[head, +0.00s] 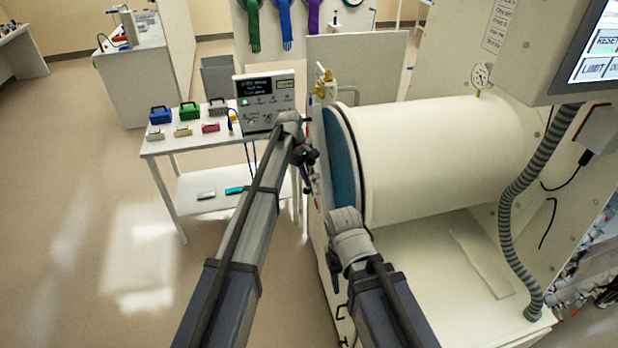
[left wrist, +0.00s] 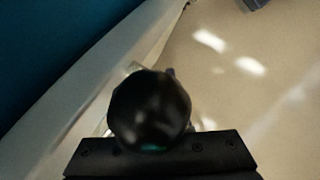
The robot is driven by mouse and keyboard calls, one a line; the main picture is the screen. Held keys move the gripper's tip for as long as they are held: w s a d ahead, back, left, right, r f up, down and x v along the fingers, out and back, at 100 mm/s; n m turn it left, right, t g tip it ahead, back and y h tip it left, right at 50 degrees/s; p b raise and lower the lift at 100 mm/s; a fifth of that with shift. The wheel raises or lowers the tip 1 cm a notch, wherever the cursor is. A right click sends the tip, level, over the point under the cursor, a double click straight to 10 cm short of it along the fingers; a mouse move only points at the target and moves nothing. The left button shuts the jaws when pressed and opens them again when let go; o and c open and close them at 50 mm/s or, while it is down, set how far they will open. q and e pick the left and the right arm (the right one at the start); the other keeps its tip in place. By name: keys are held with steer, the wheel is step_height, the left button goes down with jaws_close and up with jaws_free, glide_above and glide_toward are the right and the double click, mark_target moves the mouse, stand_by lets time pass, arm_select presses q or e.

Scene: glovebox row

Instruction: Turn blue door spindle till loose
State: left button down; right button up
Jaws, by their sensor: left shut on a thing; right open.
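The blue door (head: 338,160) closes the near end of the white cylindrical chamber; I see it nearly edge-on in the head view. It also fills the upper left of the left wrist view (left wrist: 45,45). My left gripper (head: 309,160) is beside the door's face, shut on a black round knob (left wrist: 148,108), which appears to be the spindle's handle. The knob hides the fingertips in the left wrist view. The spindle's thread is hidden. My right gripper (head: 336,262) is below the door, near the bench's front edge; its fingers are mostly hidden behind its wrist.
The white chamber (head: 440,150) lies on a bench to the right. A side table (head: 160,148) with small coloured cases stands to the left. A control box (head: 265,100) with a display stands behind my left wrist. A grey corrugated hose (head: 515,205) hangs at the right. Open floor lies at left.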

arm_select(q)
steer(key=shift+w+f+g+h+b, duration=0.15)
steer(key=shift+w+g+h+b, duration=0.2)
steer(key=shift+g, duration=0.55)
steer(key=shift+s+g, duration=0.35)
steer(key=shift+g, duration=0.15)
steer(key=c, duration=1.2)
jaws_free()
steer(key=shift+o, duration=0.2)
steer(key=shift+r, duration=0.2)
steer(key=p+v, duration=0.6)
steer(key=v, duration=0.1)
steer(key=shift+w+a+r+p, duration=0.2)
steer(key=shift+r+p, duration=0.1)
steer(key=shift+p, duration=0.1)
steer(key=shift+o, duration=0.4)
